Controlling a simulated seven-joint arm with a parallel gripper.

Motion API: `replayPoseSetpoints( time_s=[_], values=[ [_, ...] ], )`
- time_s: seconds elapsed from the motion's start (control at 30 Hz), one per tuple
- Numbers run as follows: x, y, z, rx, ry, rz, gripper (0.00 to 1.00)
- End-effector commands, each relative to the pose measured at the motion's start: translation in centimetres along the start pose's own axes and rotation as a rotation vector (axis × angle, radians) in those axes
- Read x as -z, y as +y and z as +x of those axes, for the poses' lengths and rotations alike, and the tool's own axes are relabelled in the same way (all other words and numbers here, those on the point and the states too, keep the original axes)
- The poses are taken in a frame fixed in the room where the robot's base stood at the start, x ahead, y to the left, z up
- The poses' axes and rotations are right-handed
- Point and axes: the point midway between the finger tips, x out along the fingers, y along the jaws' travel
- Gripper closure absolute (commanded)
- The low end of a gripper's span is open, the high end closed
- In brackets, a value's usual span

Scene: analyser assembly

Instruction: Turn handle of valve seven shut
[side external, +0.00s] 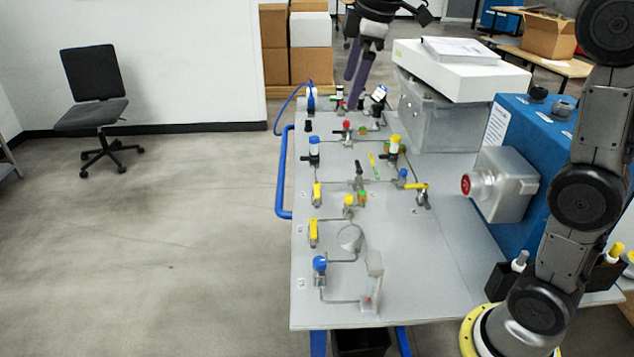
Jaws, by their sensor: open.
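A grey panel (450,285) on a cart carries thin metal tubing with several valves. Yellow lever handles show at the left edge (317,194), below that (313,232), and at the right of the tubing (414,186). The number labels are too small to read, so I cannot tell which valve is seven. My gripper (353,90) hangs over the far end of the panel with its purple fingers pointing down. It is open, with no object visible between the fingers. The fittings just behind and below it are partly hidden, and I cannot tell whether it touches any.
A grey bin (425,115) under a white box (460,68) stands at the far right. Blue-capped (320,264) and yellow-capped (395,142) parts rise from the tubing. The near right panel is bare.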

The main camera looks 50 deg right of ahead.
Motion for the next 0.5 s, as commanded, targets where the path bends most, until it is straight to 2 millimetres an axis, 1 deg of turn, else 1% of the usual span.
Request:
replayPoseSetpoints(
  time_s=[0.03, 0.1, 0.17, 0.27, 0.3, 0.37, 0.4, 0.47, 0.5],
  values=[
    [0.8, 1.7, 1.6, 0.018, -0.019, -0.015, 0.00],
    [1.8, 3.6, 3.4, 0.037, -0.038, -0.038, 0.00],
    [2.5, 5.1, 5.3, 0.056, -0.055, -0.053, 0.00],
    [3.2, 7.5, 8.9, 0.088, -0.083, -0.067, 0.00],
    [3.4, 8.3, 10.4, 0.101, -0.094, -0.069, 0.00],
    [3.5, 9.4, 12.9, 0.122, -0.111, -0.066, 0.00],
    [3.5, 10.0, 14.6, 0.135, -0.122, -0.059, 0.00],
    [3.4, 10.8, 16.9, 0.153, -0.137, -0.049, 0.00],
    [3.2, 11.1, 18.4, 0.166, -0.147, -0.044, 0.00]
  ],
)
